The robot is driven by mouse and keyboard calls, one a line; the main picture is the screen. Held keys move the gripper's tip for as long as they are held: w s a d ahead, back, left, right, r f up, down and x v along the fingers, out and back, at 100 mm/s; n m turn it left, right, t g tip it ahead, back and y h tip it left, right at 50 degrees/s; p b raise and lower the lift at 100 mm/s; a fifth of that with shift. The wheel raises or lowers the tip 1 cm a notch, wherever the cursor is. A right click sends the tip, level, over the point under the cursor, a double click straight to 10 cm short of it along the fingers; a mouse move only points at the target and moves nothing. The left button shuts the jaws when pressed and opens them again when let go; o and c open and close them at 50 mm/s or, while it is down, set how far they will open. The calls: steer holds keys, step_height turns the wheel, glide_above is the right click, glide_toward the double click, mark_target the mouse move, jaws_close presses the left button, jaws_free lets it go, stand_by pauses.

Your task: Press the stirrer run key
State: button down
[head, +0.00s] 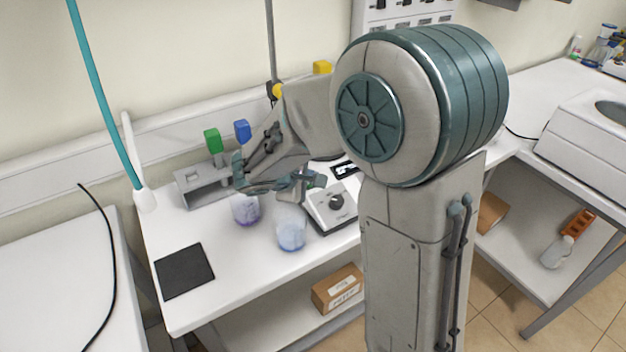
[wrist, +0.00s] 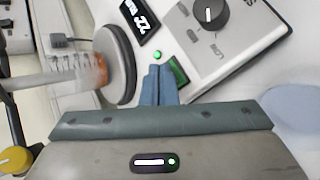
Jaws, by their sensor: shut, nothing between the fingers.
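The stirrer (head: 343,212) is a white box on the bench, with a dark knob (head: 336,201) and a lit display (head: 346,171). In the wrist view its panel is tilted, with the knob (wrist: 210,13) and display (wrist: 140,18) at the top. A dark green key (wrist: 178,73) shows just right of my fingertips, partly hidden by them. A small green light (wrist: 159,54) glows just beyond the tips. My gripper (wrist: 158,72) is shut and empty, its fingers over the panel beside the key. I cannot tell whether they touch it. The arm partly hides the stirrer in the head view.
A round plate (wrist: 124,62) stands left of my fingers. Beakers with purple (head: 245,211) and blue (head: 291,236) liquid stand near the stirrer. A grey rack (head: 196,189) is behind, and a black pad (head: 184,271) lies at the front left.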

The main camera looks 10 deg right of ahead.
steer(key=shift+s+r, duration=0.15)
steer(key=shift+r, duration=0.35)
steer(key=r+p, duration=0.1)
steer(key=s+r+p, duration=0.1)
steer(key=r, duration=0.1)
steer(key=r+p, duration=0.1)
steer(key=shift+s+d+r, duration=0.3)
steer(key=shift+s, duration=0.05)
stand_by(0.6)
steer(key=s+d+r+m+g+y, duration=0.1)
steer(key=s+d+m+g, duration=0.15)
steer(key=s, duration=0.35)
steer(key=s+d+r+m+g+y, duration=0.1)
steer(key=s+d+m, duration=0.1)
steer(key=s+m, duration=0.3)
steer(key=s+a+m+y, duration=0.3)
steer(key=s+m+y, duration=0.1)
steer(key=s, duration=0.5)
steer(key=shift+a+r+y, duration=0.2)
steer(key=shift+r+y, duration=0.15)
steer(key=shift+y, duration=0.45)
